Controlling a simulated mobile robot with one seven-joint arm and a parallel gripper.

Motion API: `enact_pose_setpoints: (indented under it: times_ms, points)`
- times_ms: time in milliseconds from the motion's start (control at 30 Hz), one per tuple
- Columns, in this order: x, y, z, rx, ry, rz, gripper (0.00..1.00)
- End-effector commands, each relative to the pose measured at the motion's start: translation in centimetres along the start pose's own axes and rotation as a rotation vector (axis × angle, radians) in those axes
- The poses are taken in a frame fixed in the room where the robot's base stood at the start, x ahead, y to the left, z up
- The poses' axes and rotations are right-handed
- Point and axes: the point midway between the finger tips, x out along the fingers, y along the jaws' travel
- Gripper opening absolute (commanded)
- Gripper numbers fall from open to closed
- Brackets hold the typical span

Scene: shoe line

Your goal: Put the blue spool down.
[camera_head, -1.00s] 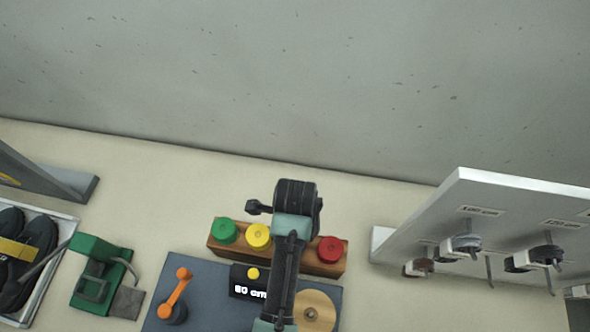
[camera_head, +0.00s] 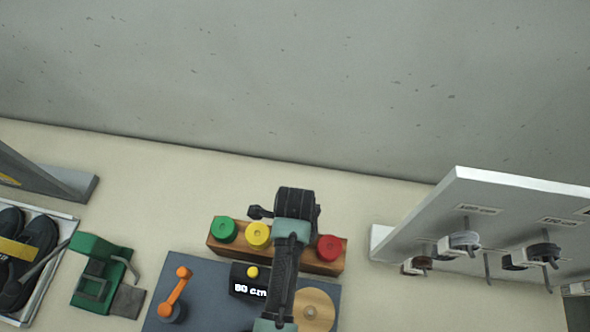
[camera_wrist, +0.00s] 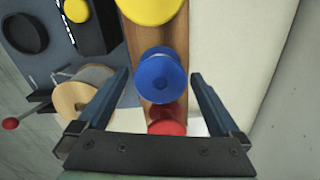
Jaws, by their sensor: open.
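The blue spool (camera_wrist: 162,72) sits upright on the wooden rack (camera_wrist: 132,50) in the wrist view, between a yellow spool (camera_wrist: 152,8) and a red spool (camera_wrist: 167,120). My gripper (camera_wrist: 159,78) is open, with one finger on each side of the blue spool and a visible gap to both. In the head view my arm hides the blue spool and the gripper's fingers. The rack (camera_head: 213,245) there shows a green spool (camera_head: 223,229), a yellow spool (camera_head: 257,233) and a red spool (camera_head: 329,248).
A blue-grey base with an orange crank (camera_head: 175,291), a length display (camera_head: 249,284) and a wooden disc (camera_head: 313,309) lies in front of the rack. A green device (camera_head: 92,280) and a shoe box (camera_head: 50,285) are left. A shelf with hooks (camera_head: 500,215) stands right.

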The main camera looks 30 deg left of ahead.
Motion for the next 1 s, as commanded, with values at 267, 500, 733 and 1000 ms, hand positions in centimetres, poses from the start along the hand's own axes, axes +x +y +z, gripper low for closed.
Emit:
enact_pose_setpoints:
  times_ms: [267,500,733,1000]
  points:
    - [-2.4,-0.1,0.0,0.000,-0.001,-0.005,1.00]
    - [-7.5,-0.2,0.0,0.000,-0.002,-0.007,1.00]
    - [-11.5,-0.1,0.0,0.001,0.000,-0.001,1.00]
    - [-12.4,0.0,0.0,0.000,0.000,0.000,1.00]
